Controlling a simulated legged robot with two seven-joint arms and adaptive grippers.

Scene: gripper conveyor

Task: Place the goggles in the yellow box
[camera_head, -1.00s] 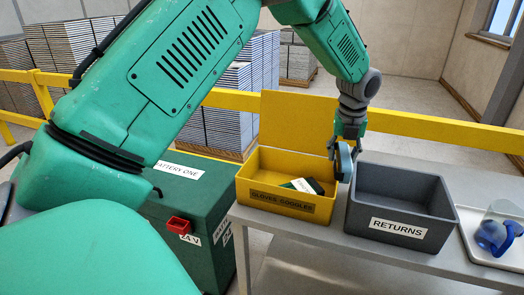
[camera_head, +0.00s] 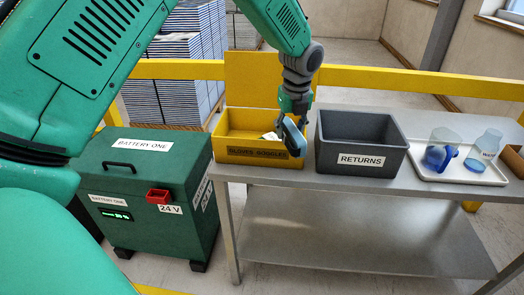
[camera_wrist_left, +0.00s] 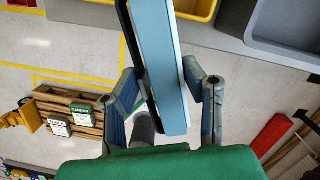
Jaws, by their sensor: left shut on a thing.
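My left gripper (camera_head: 294,122) is shut on the goggles (camera_head: 289,138), a light-blue piece with a dark edge. In the left wrist view the goggles (camera_wrist_left: 164,65) stand upright between the two fingers (camera_wrist_left: 160,72). In the head view they overlap the right front corner of the yellow box (camera_head: 219,146), which is labelled for gloves and goggles. The box stands open with its lid raised behind, and holds something white and dark, partly hidden. It also shows at the top of the left wrist view (camera_wrist_left: 197,9), beside the goggles. My right gripper is not in view.
The grey returns bin (camera_head: 387,163) stands just right of the yellow box on the metal table (camera_head: 318,183). Farther right, a white tray (camera_head: 478,177) holds blue-tinted clear items. A green battery case (camera_head: 125,155) is on the floor at left. A yellow rail (camera_head: 400,77) runs behind.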

